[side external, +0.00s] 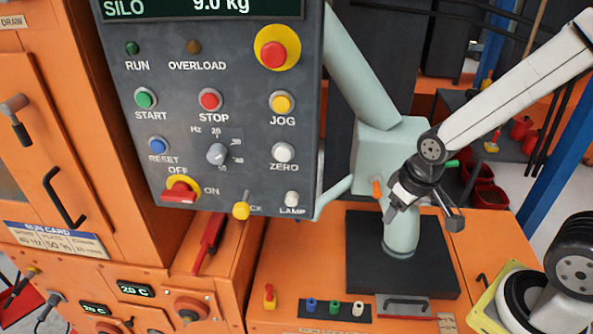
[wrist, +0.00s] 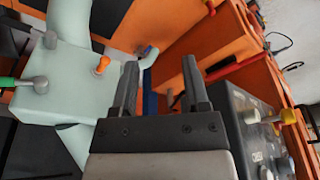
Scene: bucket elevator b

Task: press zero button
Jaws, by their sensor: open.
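The white zero button (side external: 284,152) sits at the lower right of the grey control panel (side external: 240,115), above its "ZERO" label. My gripper (side external: 423,213) is open and empty, to the right of the panel and lower than the button, apart from both. In the wrist view, the two fingers of my gripper (wrist: 160,68) stand apart with nothing between them. The panel (wrist: 237,105) shows there at the lower right, seen at a steep angle. I cannot tell the zero button apart in that view.
The yellow jog button (side external: 281,102) is above the zero button and the white lamp knob (side external: 291,199) below it. A yellow lever (side external: 241,210) sticks out from the panel's lower edge. A pale green machine housing (side external: 385,155) with an orange knob (side external: 376,188) stands close behind my gripper.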

